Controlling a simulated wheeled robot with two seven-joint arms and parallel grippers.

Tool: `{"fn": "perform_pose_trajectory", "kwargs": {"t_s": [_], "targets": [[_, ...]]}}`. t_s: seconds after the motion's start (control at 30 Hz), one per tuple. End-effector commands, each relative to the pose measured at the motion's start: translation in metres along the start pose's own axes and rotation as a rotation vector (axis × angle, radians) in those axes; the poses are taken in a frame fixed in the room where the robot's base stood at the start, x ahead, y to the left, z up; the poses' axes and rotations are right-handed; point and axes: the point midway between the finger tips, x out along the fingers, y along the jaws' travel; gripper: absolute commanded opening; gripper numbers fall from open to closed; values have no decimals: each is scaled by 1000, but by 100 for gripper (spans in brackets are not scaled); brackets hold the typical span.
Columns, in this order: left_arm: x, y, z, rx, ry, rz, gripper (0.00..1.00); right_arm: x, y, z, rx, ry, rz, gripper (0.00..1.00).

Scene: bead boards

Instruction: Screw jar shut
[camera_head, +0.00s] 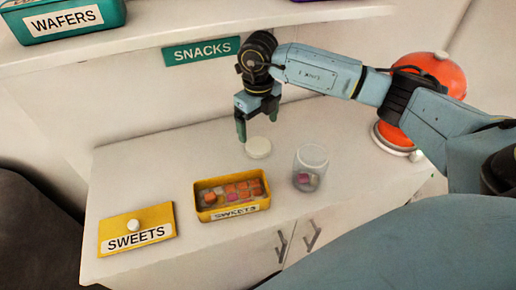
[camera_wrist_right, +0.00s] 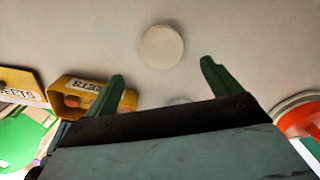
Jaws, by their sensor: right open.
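A clear glass jar (camera_head: 310,168) stands upright and open on the white counter, with a few pink and dark sweets at its bottom. A round white lid (camera_head: 258,147) lies flat on the counter, behind and left of the jar. My right gripper (camera_head: 257,132) is open and empty near the lid, pointing down. In the right wrist view the lid (camera_wrist_right: 162,46) shows beyond the two green fingertips (camera_wrist_right: 162,70), and nothing is between them. The jar is mostly hidden there behind the gripper body. My left gripper is not in view.
A yellow SWEETS box (camera_head: 232,212) holding orange and pink sweets stands left of the jar. Its knobbed yellow lid (camera_head: 150,240) lies farther left. An orange rounded object (camera_head: 432,75) is at the right. A shelf (camera_head: 180,42) with a teal WAFERS box (camera_head: 62,20) overhangs the back.

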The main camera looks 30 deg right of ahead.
Motion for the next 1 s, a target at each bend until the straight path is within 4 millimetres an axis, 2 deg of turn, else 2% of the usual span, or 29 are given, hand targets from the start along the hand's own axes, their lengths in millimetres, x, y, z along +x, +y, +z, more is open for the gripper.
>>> {"fn": "perform_pose_trajectory", "kwargs": {"t_s": [0.27,0.53,0.8,1.0], "targets": [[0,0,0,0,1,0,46,1,0,0,-1,1,1,90],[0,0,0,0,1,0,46,24,0,0,-2,3,1,90],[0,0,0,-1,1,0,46,24,0,0,-3,2,2,90],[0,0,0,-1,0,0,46,50,-3,1,-2,5,3,90]]}}
